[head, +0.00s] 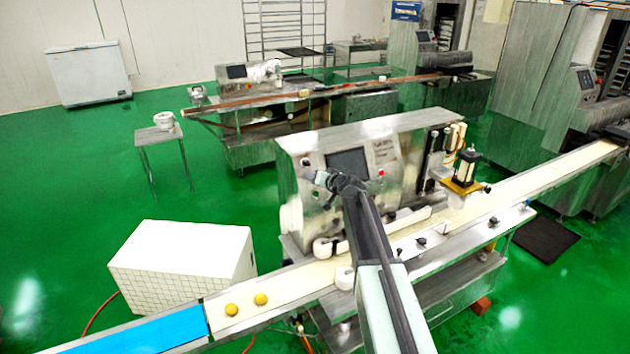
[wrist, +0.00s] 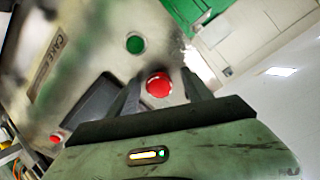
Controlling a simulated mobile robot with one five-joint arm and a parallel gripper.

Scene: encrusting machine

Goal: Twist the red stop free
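The red stop (wrist: 158,84) is a round red knob on the machine's metal front panel, and it shows between my two fingers in the wrist view. My gripper (wrist: 160,78) is open, with one finger on either side of the knob and a visible gap on both sides. I cannot tell how far the fingertips are from the panel. In the head view my gripper (head: 340,182) is in front of the left part of the panel, below and left of the dark screen (head: 348,161). It hides the knob there.
A green button (wrist: 134,44) sits close to the red stop. A second red button (wrist: 57,137) is beyond the screen; it also shows in the head view (head: 381,172).

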